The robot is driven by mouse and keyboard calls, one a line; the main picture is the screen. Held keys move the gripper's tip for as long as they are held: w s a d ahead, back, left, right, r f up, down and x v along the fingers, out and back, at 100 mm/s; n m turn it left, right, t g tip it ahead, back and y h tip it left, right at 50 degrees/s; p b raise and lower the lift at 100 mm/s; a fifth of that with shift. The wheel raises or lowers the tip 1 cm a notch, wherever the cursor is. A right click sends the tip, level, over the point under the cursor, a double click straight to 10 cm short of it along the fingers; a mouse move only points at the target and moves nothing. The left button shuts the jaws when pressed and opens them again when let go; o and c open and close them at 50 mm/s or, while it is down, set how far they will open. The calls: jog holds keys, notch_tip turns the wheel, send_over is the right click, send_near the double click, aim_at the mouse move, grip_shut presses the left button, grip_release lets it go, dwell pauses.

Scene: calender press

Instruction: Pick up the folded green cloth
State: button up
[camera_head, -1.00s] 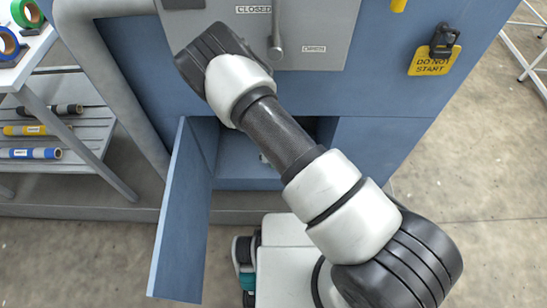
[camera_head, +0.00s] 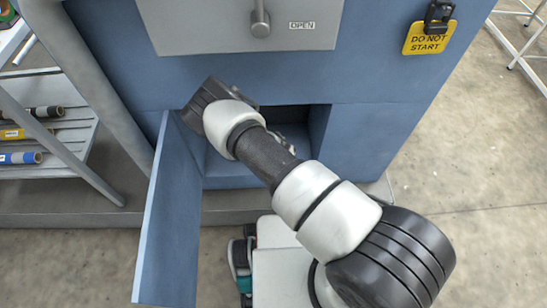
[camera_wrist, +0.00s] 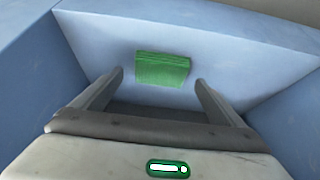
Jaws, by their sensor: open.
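The folded green cloth (camera_wrist: 163,70) shows in the wrist view as a small flat rectangle on the light blue surface inside the press's lower compartment. My gripper (camera_wrist: 159,80) is open and empty, with one finger to the left of the cloth and one to the right in the picture. The cloth shows beyond and between the fingertips, and I see no contact. How far off it lies is hard to tell. In the head view my arm reaches to the compartment opening (camera_head: 319,130), and the cloth is not visible there.
A blue door (camera_head: 165,220) hangs open at the opening's left side. Blue compartment walls (camera_wrist: 85,48) stand close around my gripper. Above are a grey panel with a lever (camera_head: 260,25) and a yellow "DO NOT START" tag (camera_head: 428,38). A rack with rolls (camera_head: 45,140) stands at the left.

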jog(key=shift+x, duration=1.2)
jog(key=c, duration=1.1)
notch_tip(320, 180, up, 10)
jog(key=p, duration=0.3)
jog(key=shift+c, duration=0.2)
